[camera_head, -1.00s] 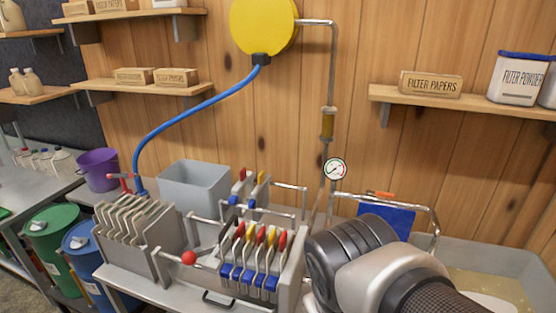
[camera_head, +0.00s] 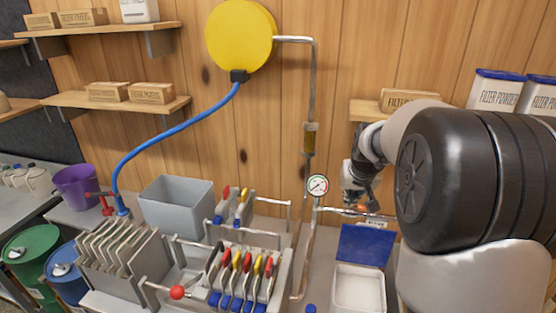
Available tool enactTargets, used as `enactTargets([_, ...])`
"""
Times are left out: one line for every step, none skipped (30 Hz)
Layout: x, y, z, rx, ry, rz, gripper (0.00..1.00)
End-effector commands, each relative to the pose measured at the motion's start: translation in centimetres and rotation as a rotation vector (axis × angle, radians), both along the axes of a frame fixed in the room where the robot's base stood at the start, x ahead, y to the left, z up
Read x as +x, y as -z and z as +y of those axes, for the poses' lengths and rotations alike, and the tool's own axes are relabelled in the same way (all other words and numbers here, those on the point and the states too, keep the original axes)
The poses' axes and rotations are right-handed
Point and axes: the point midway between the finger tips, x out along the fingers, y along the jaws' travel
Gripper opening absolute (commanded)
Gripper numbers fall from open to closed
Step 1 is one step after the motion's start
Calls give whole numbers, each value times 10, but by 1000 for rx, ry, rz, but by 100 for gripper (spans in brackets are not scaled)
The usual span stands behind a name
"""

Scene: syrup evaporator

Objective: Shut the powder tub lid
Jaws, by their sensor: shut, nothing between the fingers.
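The open powder tub (camera_head: 358,290) is a white container at the lower right of centre, its hollow inside showing. Its blue lid (camera_head: 364,246) stands raised at the back edge of the tub, tilted up and open. My gripper (camera_head: 357,200) is small and dark, above the top edge of the lid and towards the wall. It is shut and holds nothing. I cannot tell whether its tips touch anything. My large arm links cover the area right of the tub.
A filter press with coloured handles (camera_head: 245,270) stands left of the tub. A pressure gauge (camera_head: 317,185) and metal pipe rise beside the lid. A grey bin (camera_head: 176,207) is farther left. Tubs marked filter powder (camera_head: 494,90) sit on the right shelf.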

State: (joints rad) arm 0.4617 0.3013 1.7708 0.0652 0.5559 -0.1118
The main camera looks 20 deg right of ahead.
Motion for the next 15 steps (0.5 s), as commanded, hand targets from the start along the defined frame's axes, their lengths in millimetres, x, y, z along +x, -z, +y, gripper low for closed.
enactTargets([10, 6, -28, 1, 33, 3, 0])
enactTargets([16, 11, -42, -1, 48, -1, 0])
enactTargets([22, 18, -59, -4, 66, -6, 0])
enactTargets([25, 24, -71, -7, 79, -9, 0])
enactTargets([28, 29, -81, -8, 89, -10, 0])
enactTargets([31, 35, -94, -11, 102, -15, 0])
enactTargets([32, 39, -102, -13, 111, -17, 0])
enactTargets([34, 42, -108, -14, 117, -19, 0])
enactTargets([35, 47, -115, -16, 124, -20, 0])
enactTargets([36, 48, -119, -18, 129, -23, 0])
enactTargets([36, 51, -122, -18, 132, -23, 0])
enactTargets([37, 54, -125, -19, 134, -24, 0])
enactTargets([38, 55, -126, -20, 135, -24, 0])
enactTargets([39, 58, -127, -20, 135, -25, 0])
enactTargets([41, 62, -128, -20, 135, -24, 0])
